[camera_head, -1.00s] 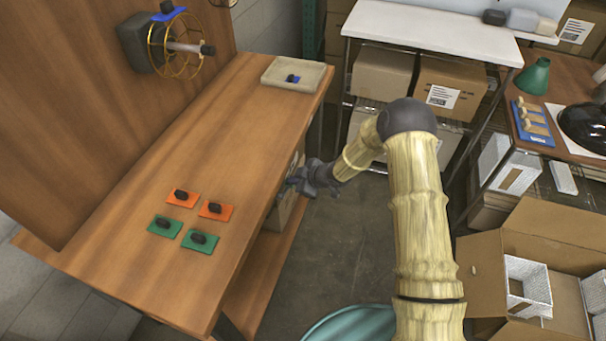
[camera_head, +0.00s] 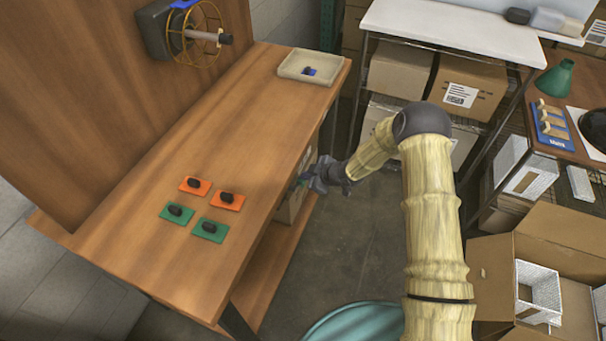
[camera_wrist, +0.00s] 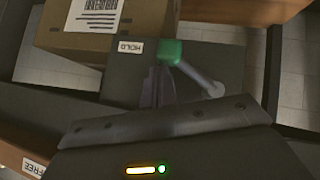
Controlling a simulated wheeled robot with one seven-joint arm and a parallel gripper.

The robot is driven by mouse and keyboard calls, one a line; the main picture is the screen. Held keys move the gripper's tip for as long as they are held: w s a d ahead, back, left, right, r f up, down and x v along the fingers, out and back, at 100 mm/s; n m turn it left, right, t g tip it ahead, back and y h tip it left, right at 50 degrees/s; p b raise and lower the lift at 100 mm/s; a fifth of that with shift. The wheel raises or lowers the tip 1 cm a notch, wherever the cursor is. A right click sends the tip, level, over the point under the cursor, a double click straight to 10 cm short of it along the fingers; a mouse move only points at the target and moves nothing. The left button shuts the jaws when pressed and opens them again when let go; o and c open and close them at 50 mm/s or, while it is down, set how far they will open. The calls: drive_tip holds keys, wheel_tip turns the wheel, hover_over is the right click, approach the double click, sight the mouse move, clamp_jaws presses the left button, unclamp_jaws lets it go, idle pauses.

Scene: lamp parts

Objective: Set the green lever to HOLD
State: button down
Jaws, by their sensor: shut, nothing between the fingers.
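The green lever (camera_wrist: 185,60) shows in the wrist view as a green knob on a grey rod that runs down right to a round pivot. It is mounted on a dark box (camera_wrist: 225,62). The knob is just right of a white HOLD label (camera_wrist: 130,47). A FREE label (camera_wrist: 34,167) is at the lower left. My gripper (camera_wrist: 158,75) is shut and empty, its fingertips just below and left of the knob; I cannot tell whether they touch it. In the head view my gripper (camera_head: 308,181) is at the bench's right side, where the lever is mostly hidden.
The wooden bench (camera_head: 255,120) holds orange and green plates with dark knobs, and a tray (camera_head: 313,68) at its far end. A wire reel (camera_head: 200,35) is on the upright panel. A cardboard box (camera_wrist: 100,25) is behind the lever. Open floor lies right of the bench.

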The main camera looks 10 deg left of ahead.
drive_tip(key=shift+f, duration=0.1)
drive_tip(key=s+d+r+p, duration=0.1)
drive_tip(key=d+r+p, duration=0.2)
drive_tip(key=d+r, duration=0.4)
wheel_tip(320, 180, up, 4)
drive_tip(key=shift+r+p, duration=0.15)
drive_tip(key=shift+p, duration=0.2)
idle(0.4)
